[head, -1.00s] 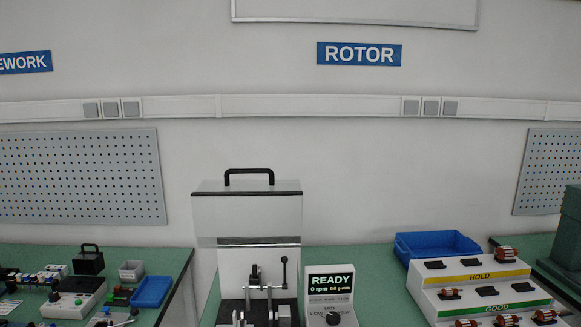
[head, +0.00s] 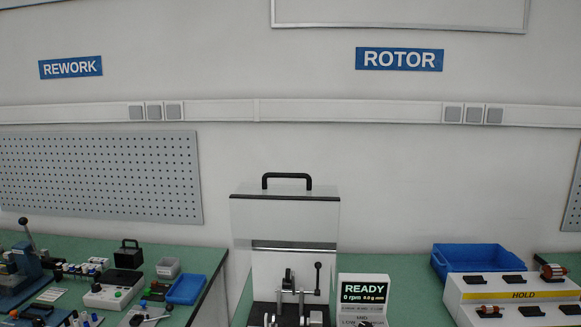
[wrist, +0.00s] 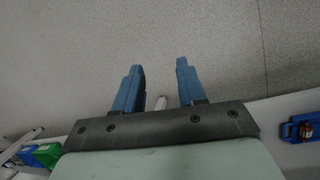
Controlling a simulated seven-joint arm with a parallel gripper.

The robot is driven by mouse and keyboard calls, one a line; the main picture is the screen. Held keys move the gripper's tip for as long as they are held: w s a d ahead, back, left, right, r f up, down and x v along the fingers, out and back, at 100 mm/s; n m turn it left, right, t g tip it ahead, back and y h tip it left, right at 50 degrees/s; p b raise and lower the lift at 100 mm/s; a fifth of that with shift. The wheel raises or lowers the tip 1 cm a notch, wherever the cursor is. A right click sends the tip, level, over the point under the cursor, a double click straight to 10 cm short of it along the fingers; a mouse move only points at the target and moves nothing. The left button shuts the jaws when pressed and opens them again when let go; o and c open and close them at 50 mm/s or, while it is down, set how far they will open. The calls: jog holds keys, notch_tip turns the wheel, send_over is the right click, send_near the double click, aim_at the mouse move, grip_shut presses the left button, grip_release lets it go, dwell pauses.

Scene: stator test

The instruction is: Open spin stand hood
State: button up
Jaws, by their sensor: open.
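The spin stand hood (head: 285,218) is a clear box with a dark top edge and a black handle (head: 287,177) on top.
A stepped rack (head: 515,295) with HOLD marking and a blue bin (head: 478,260) stand on the right bench. The left bench holds a blue tray (head: 186,289), a black box (head: 129,255) and small tools. A gap separates the benches. A blue object (wrist: 298,131) lies at right in the wrist view.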

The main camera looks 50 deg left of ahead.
jog(key=w+r+n+t+h, duration=0.2)
jog(key=w+r+n+t, duration=0.2)
jog(key=w+r, duration=2.3)
jog(key=w+a+r+n+t+y, duration=0.1)
jog(key=w+a+r, duration=0.1)
jog(key=a+r, duration=0.7)
jog(key=w+a+r+n+t+y, duration=0.1)
jog(key=w+a+r+n, duration=0.15)
jog(key=a+r, duration=0.6)
jog(key=s+a+r+n+y, duration=0.1)
jog(key=s+a+r, duration=0.2)
jog(key=a+r, duration=0.45)
jog(key=s+a+r+n+g+y, duration=0.1)
jog(key=s+a+r+y, duration=0.2)
jog(key=a, duration=0.7)
jog(key=s+a+r+n, duration=0.1)
jog(key=s+a+r, duration=0.1)
jog(key=a+r, duration=0.55)
notch_tip(320, 180, up, 33)
jog(key=n+g+y, duration=0.4)
jog(key=n+g, duration=0.2)
jog(key=n, duration=0.5)
send_over(291, 175)
jog(key=w+d, duration=0.1)
jog(key=d, duration=0.5)
jog(key=x, duration=0.9)
jog(key=w+x, duration=0.1)
jog(key=x, duration=0.3)
jog(key=shift+a+f, duration=0.2)
jog(key=shift+a, duration=0.1)
